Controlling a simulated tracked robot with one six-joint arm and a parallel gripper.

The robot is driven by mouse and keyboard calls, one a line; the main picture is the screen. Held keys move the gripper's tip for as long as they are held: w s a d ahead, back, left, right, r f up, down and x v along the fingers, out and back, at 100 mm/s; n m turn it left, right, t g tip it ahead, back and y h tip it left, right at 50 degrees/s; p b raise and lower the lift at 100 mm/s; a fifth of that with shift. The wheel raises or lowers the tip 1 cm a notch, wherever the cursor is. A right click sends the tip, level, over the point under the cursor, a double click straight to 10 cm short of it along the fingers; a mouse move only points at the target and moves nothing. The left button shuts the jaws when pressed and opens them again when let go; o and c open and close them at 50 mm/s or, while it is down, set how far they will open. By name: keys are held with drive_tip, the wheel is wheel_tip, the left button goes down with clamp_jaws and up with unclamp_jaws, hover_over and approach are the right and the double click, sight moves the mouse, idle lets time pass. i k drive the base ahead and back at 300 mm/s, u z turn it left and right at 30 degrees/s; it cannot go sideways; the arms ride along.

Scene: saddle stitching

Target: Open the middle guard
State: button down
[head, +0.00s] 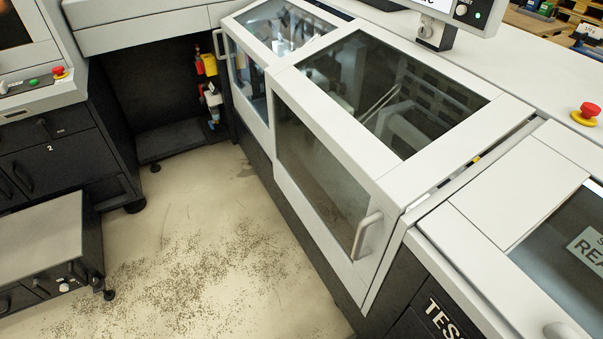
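The middle guard (322,132) is a white-framed cover with dark tinted panes in its top and front, at the centre of the head view. Its grey bar handle (367,235) is at the lower right of the front pane. A narrow gap with a small yellow part shows along its right edge. The front stands slightly proud of the guard to its left; I cannot tell whether it is fully closed. Machine parts show dimly through the top pane. My gripper is not in view, and nothing is seen holding the handle.
A left guard (233,50) and a right guard (520,185) flank it. A red emergency button (585,113) sits on the machine top, below right of a control panel (465,12). A grey-topped cabinet (45,235) stands left. The debris-strewn floor (215,235) between is open.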

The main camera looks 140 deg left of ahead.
sight(356, 106)
drive_tip(key=u, duration=0.05)
drive_tip(key=i, duration=0.3)
drive_tip(key=u, duration=3.85)
